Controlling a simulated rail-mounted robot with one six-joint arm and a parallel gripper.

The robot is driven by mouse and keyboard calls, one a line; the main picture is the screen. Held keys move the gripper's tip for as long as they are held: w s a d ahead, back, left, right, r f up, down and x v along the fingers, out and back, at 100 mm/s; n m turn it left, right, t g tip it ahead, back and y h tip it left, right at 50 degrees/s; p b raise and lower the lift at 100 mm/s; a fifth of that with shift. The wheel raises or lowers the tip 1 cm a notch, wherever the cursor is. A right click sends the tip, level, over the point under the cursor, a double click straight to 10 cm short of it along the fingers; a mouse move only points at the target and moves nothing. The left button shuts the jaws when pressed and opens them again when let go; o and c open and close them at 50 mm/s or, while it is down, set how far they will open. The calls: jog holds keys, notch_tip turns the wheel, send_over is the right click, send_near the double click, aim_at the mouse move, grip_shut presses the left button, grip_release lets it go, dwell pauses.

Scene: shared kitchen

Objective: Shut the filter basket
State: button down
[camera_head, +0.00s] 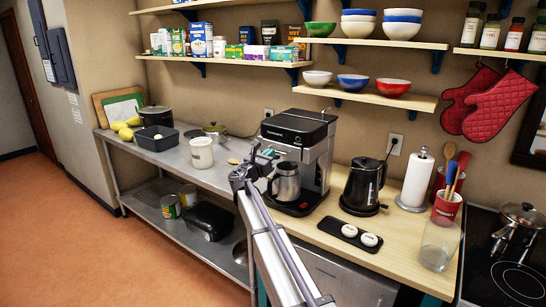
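The coffee machine (318,150) stands on the counter, black on top with a silver body. A steel carafe (286,184) with a dark handle sits in its lower bay. The filter basket would be in the area above the carafe; my gripper partly covers that area, and I cannot make out the basket's outline or how far open it is. My gripper (264,157) is at the machine's front left, just above the carafe handle. Its fingertips are small and overlap the machine in view, so I cannot tell whether they touch it or are open or shut.
A white canister (202,153) stands left of the machine. A black kettle (362,186) stands to its right, with a black tray (348,235) holding two round white items in front. A glass jar (438,245) is near the front edge. Shelves with bowls hang above.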

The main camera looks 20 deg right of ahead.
jog(key=shift+w+r, duration=0.1)
jog(key=shift+w, duration=0.05)
jog(key=b+v, duration=0.3)
jog(key=v, duration=1.1)
jog(key=s+d+f+m+g+y, duration=0.25)
jog(key=s+f+m+g, duration=0.25)
jog(key=s+f+m, duration=0.3)
jog(key=s+d+f+m+g+y, duration=0.2)
jog(key=s+f+m+g+y, duration=0.2)
jog(key=s+f+m, duration=0.45)
jog(key=s+a+f+m+g+y, duration=0.1)
jog(key=s+m+y, duration=0.3)
jog(key=s, duration=0.6)
jog(key=s+a+f+m+g+y, duration=0.1)
jog(key=s+f+m+g+y, duration=0.2)
jog(key=s, duration=0.8)
jog(key=shift+s+a+m+y, duration=0.2)
jog(key=shift+a+m+y, duration=0.2)
jog(key=shift+m+y, duration=0.65)
